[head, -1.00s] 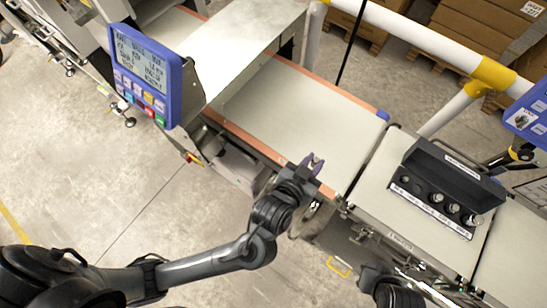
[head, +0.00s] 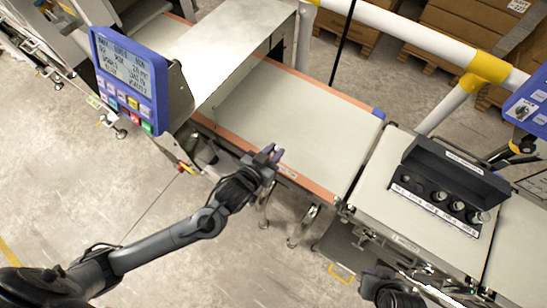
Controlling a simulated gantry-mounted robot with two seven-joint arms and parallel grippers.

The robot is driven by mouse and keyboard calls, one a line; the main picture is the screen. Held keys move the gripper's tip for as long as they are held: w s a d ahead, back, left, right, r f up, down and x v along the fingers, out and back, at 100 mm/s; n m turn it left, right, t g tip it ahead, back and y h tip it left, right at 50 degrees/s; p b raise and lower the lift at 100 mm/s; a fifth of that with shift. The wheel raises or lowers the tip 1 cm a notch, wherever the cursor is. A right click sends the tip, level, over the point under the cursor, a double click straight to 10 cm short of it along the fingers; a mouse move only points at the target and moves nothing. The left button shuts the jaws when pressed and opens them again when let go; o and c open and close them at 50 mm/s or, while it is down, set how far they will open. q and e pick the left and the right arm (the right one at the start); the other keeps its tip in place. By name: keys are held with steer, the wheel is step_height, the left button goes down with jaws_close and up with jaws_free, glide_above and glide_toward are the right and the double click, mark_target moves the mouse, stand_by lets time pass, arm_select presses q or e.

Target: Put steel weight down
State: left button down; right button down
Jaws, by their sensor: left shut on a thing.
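My left gripper (head: 271,154) is at the near edge of the conveyor belt (head: 300,115), at the orange side strip. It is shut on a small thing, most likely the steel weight. The thing is too small and too hidden by the fingers to make out. A black weight case (head: 455,172) stands open on the right-hand belt section, with several steel weights in its row of slots and at least one slot that looks dark and empty. My right arm shows at the bottom edge; its gripper cannot be made out clearly.
A blue display panel (head: 128,75) stands at the left of the belt, beside a metal cover (head: 240,50). A white and yellow rail (head: 430,45) runs behind. The belt surface beyond my left gripper is clear. Cardboard boxes (head: 465,30) sit at the back.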

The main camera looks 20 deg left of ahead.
arm_select(q)
steer(key=shift+f+b, duration=0.35)
steer(key=shift+f, duration=1.65)
steer(key=shift+f, duration=0.3)
steer(key=shift+f, duration=0.15)
steer(key=c, duration=1)
jaws_free()
